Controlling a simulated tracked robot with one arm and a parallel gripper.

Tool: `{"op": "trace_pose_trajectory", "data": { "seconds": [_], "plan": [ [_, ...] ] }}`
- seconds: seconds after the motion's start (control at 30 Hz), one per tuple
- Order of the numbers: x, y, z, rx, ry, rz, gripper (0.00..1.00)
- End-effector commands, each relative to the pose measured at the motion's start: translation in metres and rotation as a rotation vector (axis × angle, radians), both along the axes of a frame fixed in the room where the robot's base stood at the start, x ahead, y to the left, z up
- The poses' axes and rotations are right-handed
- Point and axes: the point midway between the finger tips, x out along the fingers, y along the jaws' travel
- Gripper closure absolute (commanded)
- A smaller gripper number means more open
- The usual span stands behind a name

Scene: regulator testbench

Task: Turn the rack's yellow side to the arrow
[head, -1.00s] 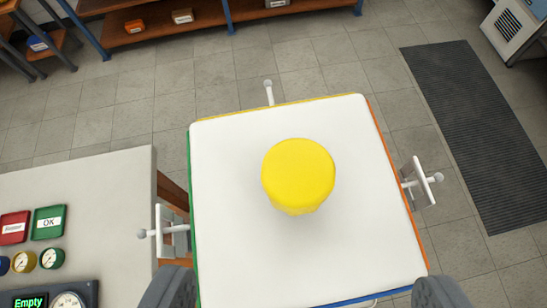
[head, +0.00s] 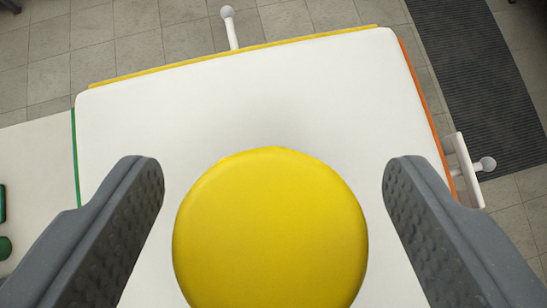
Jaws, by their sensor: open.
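The rack's white square top (head: 230,115) fills most of the view, turned slightly. Its far edge is yellow (head: 240,55), its right edge orange (head: 425,110) and its left edge green (head: 75,155). A large yellow round knob (head: 270,235) stands at the middle of the top. My gripper (head: 273,180) is open, with one grey finger on each side of the knob and a visible gap to it on both sides. The near edge of the rack is out of view. I see no arrow.
White handles with ball ends stick out at the far side (head: 231,28) and the right side (head: 470,168). A pale bench top (head: 35,190) lies at the left. A dark ribbed mat (head: 480,80) lies on the grey tiled floor.

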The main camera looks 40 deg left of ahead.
Motion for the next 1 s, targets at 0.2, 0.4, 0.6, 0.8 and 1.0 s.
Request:
{"op": "trace_pose_trajectory", "data": {
  "seconds": [0.2, 0.4, 0.6, 0.8, 1.0],
  "plan": [
    [0.0004, 0.0007, -0.0008, 0.000, 0.000, 0.000, 0.30],
    [0.0003, 0.0007, -0.0011, 0.000, 0.001, 0.001, 0.78],
    [0.0002, 0.0021, -0.0010, 0.000, 0.001, 0.004, 0.93],
    [-0.0003, 0.0017, -0.0011, 0.003, 0.003, 0.037, 0.93],
    [-0.0002, 0.0016, -0.0011, 0.006, 0.004, 0.123, 0.93]
  ]
}}
